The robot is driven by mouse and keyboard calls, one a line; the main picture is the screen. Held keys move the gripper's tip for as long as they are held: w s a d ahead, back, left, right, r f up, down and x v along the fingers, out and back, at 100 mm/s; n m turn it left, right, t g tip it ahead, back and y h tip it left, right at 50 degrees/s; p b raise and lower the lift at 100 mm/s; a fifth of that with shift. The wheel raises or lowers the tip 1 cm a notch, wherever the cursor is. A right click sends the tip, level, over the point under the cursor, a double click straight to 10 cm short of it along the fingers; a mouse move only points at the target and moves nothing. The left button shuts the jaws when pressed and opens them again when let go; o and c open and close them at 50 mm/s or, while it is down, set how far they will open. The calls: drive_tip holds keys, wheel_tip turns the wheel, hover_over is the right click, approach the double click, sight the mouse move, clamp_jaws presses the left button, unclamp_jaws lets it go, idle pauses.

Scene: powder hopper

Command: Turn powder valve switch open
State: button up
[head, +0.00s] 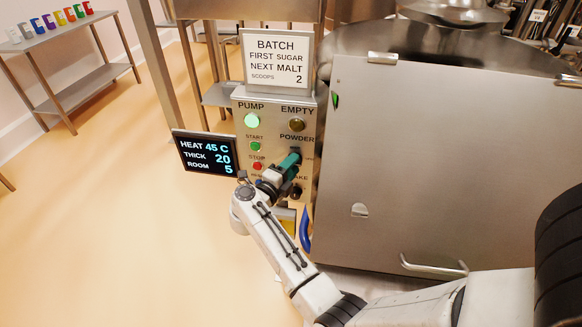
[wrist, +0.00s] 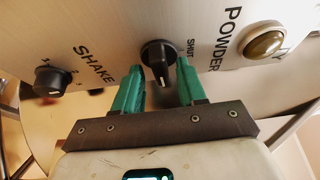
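The powder valve switch is a black rotary knob (wrist: 158,55) on the steel control panel, near the words POWDER and SHUT in the wrist view. Its raised ridge runs roughly up and down in that view. In the head view my gripper (head: 290,160) reaches the panel just below the POWDER label and largely covers the knob. In the wrist view the two green fingers of my gripper (wrist: 161,68) are apart, one on each side of the knob. Slim gaps seem to remain; I cannot tell whether either finger touches it.
A second black knob, SHAKE (wrist: 54,80), sits beside it on the panel. A lit green PUMP lamp (head: 251,121), START and STOP buttons and a black display (head: 205,152) are close by. A large steel vessel panel (head: 440,160) stands right; the left floor is clear.

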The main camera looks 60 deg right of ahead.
drive_tip(key=a+b, duration=0.1)
drive_tip(key=a, duration=0.9)
drive_tip(key=shift+w+a+b, duration=0.3)
drive_tip(key=shift+w+a, duration=0.05)
drive_tip(key=shift+a, duration=0.05)
